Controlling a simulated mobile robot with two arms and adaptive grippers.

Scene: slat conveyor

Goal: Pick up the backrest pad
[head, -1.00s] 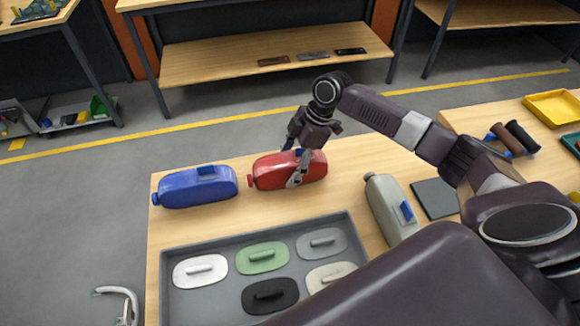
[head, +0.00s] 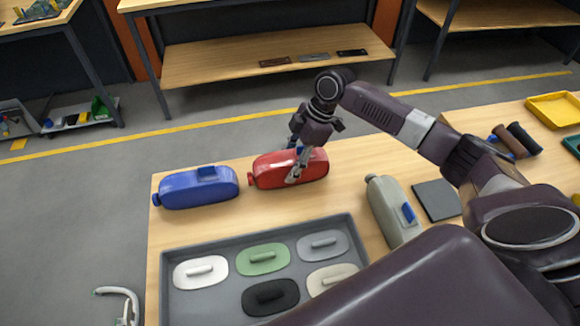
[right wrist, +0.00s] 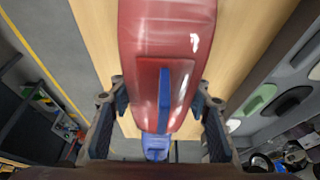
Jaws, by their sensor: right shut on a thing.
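A glossy red bottle-shaped piece (head: 312,168) with a neck and a blue tab lies on its side on the wooden table. My right gripper (head: 294,172) reaches down over it in the head view. In the right wrist view the fingers (right wrist: 160,125) stand on either side of the red body (right wrist: 165,35), with the blue tab between them. The gripper is shut on the red piece, which still appears to rest on the table. I cannot tell from its look whether any piece here is a backrest pad. My left gripper is not in view.
A blue bottle-shaped piece (head: 196,190) lies left of the red one, a grey-green one (head: 390,212) to the right. A grey tray (head: 225,238) in front holds several oval handled pads. A dark square plate (head: 437,199) and a yellow tray (head: 553,108) are farther right.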

